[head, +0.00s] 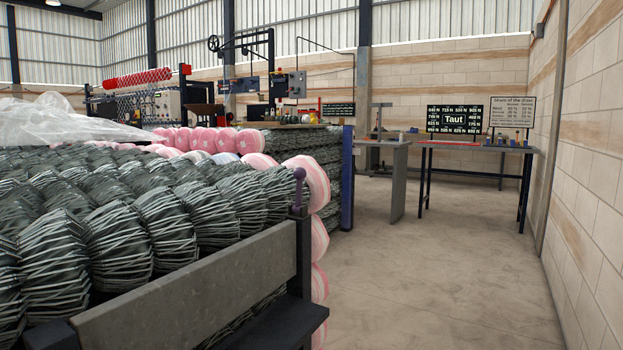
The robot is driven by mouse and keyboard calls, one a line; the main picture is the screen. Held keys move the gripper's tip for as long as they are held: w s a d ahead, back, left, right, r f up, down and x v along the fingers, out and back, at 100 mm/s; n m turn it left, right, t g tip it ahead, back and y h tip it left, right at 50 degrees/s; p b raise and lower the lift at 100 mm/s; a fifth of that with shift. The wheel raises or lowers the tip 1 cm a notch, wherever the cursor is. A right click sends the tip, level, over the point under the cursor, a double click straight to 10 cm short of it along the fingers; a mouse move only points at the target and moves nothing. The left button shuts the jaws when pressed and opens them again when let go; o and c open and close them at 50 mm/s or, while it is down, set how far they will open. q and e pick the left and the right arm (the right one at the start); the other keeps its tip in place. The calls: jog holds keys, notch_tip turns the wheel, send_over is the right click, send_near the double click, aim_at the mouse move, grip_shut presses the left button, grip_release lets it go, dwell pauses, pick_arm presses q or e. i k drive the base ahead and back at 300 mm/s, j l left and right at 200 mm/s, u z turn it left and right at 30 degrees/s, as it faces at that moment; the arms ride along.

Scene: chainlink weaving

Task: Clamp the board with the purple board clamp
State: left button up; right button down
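A purple board clamp (299,188) with a round knob stands upright on top of a dark post, at the right end of a long grey board (190,292). The board runs from the lower left up to that post, along the front of stacked dark wire rolls. I cannot tell whether the clamp presses on the board. Neither of my grippers shows in the head view.
Dark wire rolls (120,240) fill the left, with pink-ended rolls (308,180) beside the post. A dark ledge (275,325) juts out below the board. Concrete floor (440,275) is open at right, before a table (470,149) with a "Taut" screen (460,118).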

aim_at(300, 174)
jog(key=i+l+u, duration=0.15)
jog(key=i+l, duration=0.8)
